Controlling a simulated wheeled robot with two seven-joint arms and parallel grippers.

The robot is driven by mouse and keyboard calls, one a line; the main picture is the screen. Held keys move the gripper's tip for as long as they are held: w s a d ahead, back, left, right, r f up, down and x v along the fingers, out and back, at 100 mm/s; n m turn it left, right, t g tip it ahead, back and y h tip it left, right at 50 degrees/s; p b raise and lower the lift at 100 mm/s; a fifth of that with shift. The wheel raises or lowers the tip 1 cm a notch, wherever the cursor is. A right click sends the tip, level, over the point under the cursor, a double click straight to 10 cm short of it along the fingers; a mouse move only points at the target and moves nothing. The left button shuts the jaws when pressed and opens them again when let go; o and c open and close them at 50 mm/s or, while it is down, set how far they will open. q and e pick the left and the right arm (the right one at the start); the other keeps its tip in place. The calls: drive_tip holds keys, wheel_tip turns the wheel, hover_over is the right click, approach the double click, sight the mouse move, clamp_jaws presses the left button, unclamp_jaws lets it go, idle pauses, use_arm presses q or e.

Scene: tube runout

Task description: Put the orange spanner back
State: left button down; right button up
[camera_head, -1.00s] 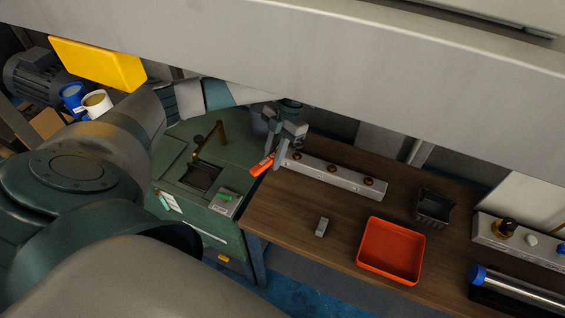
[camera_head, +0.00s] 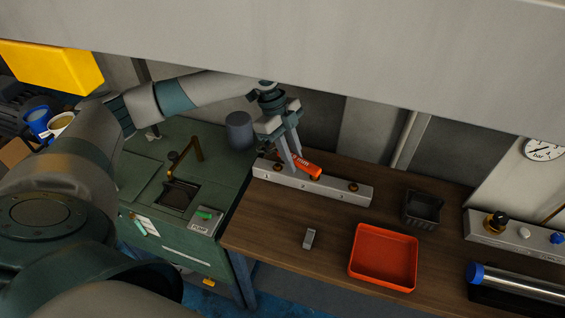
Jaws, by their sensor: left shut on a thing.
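The orange spanner (camera_head: 309,168) is in my left gripper (camera_head: 296,166), which is shut on it. The spanner points right and slightly down, and covers part of the bar's middle. I cannot tell whether it touches the bar. My right gripper is not in view.
On the bench (camera_head: 280,228) are an orange-red tray (camera_head: 383,287), a black bin (camera_head: 423,209), a small grey block (camera_head: 309,238) and a grey panel with knobs (camera_head: 512,238). A green cabinet (camera_head: 150,235) stands left. A grey beam crosses the top.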

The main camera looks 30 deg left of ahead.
sight(311, 163)
use_arm(q)
drive_tip(key=d+n, duration=0.1)
drive_tip(key=d+r+n+t+b, duration=0.1)
drive_tip(key=n, duration=0.1)
drive_tip(key=n+t, duration=0.1)
drive_tip(key=n, duration=0.1)
drive_tip(key=shift+w+d+r, duration=0.2)
drive_tip(key=shift+d+r, duration=0.1)
drive_tip(key=shift+d, duration=0.1)
drive_tip(key=d+n+b, duration=0.1)
drive_tip(key=n, duration=0.1)
drive_tip(key=d+r+n+t+y, duration=0.1)
drive_tip(key=n, duration=0.2)
drive_tip(key=shift+d+r+t+b, duration=0.2)
drive_tip(key=shift+t+b, duration=0.1)
drive_tip(key=shift+b, duration=0.1)
drive_tip(key=d+n, duration=0.1)
drive_tip(key=n, duration=0.1)
drive_tip(key=d+r+n+y+b, duration=0.1)
drive_tip(key=n, duration=0.1)
drive_tip(key=d+n+t+y, duration=0.1)
drive_tip(key=n, duration=0.1)
drive_tip(key=shift+s+r+b, duration=0.3)
drive_tip(key=shift+b, duration=0.1)
drive_tip(key=shift+s+d+r+n+y, duration=0.2)
drive_tip(key=shift+n+y, duration=0.15)
drive_tip(key=shift+n, duration=0.35)
drive_tip(key=shift+s+d+r+n+y, duration=0.1)
drive_tip(key=shift+d+r+n+y, duration=0.2)
drive_tip(key=shift+n, duration=0.4)
